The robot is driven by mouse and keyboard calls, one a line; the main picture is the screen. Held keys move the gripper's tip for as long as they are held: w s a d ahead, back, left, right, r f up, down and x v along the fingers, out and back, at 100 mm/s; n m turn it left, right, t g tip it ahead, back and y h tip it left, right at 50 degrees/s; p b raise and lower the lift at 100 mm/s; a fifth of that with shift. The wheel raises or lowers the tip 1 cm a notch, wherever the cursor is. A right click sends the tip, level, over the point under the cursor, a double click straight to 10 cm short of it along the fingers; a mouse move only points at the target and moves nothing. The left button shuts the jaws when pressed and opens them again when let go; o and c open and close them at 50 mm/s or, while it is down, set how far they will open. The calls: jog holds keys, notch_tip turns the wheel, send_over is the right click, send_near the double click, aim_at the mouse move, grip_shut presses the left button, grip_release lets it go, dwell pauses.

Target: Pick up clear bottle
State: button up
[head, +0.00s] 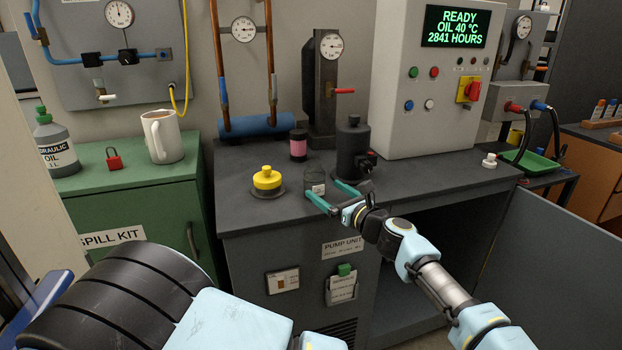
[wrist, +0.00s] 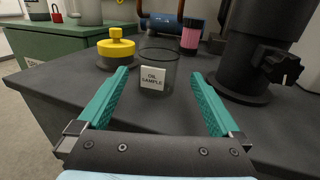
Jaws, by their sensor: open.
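The clear bottle (wrist: 158,76) stands upright on the dark grey pump unit top, with a white "OIL SAMPLE" label on its front. In the head view the clear bottle (head: 314,182) is near the front edge, partly behind my gripper. My gripper (head: 334,197) is open, its two green fingers pointing toward the bottle. In the wrist view my gripper (wrist: 165,82) has its fingertips to the left and right of the bottle's lower part, with gaps on both sides. Nothing is held.
A yellow-capped fitting (head: 267,180) stands left of the bottle. A black cylinder with a valve (head: 353,150) stands close on the right. A pink-and-black container (head: 298,146) is behind. A control box (head: 430,95) stands at the back right.

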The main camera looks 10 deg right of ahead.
aim_at(322, 187)
jog(key=x, duration=0.3)
jog(key=shift+p, duration=0.4)
jog(key=p+x, duration=0.2)
jog(key=x, duration=0.1)
jog(key=p+x, duration=0.1)
jog(key=x, duration=0.1)
jog(key=shift+s+a+r, duration=0.1)
jog(key=shift+a+r, duration=0.05)
jog(key=shift+r, duration=0.1)
jog(key=shift+w+f, duration=0.15)
jog(key=shift+w, duration=0.05)
jog(key=shift+c, duration=0.2)
jog(key=c, duration=1.3)
